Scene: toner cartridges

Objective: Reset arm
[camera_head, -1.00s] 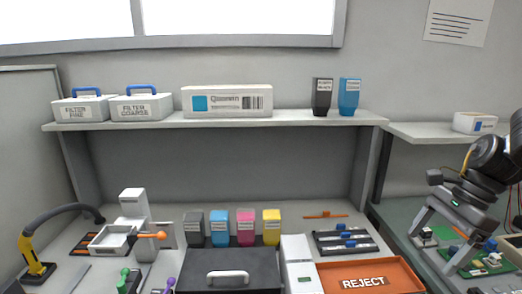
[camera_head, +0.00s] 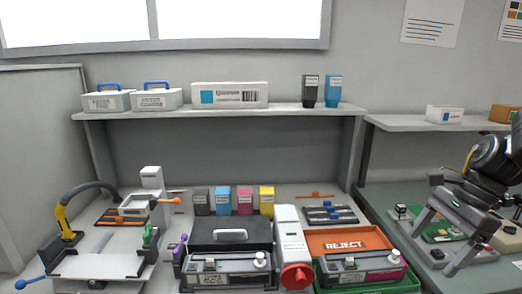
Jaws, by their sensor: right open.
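My right gripper (camera_head: 436,240) hangs over the green side table at the right, its two grey fingers spread apart and pointing down to the left. It is open, with nothing seen between the fingers. It is right of the reject tray and clear of the toner cartridges. My left gripper is not in view. A toner cartridge with a magenta end (camera_head: 362,271) lies in the green tray (camera_head: 324,291) at the front. Another cartridge (camera_head: 226,272) lies in front of the dark case.
An orange reject tray (camera_head: 384,241) sits behind the green tray. A dark case (camera_head: 230,233), several toner bottles (camera_head: 245,201) and a fixture with a yellow-black arm (camera_head: 63,221) stand on the bench. Circuit boards lie under my right gripper. A shelf (camera_head: 285,108) runs above.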

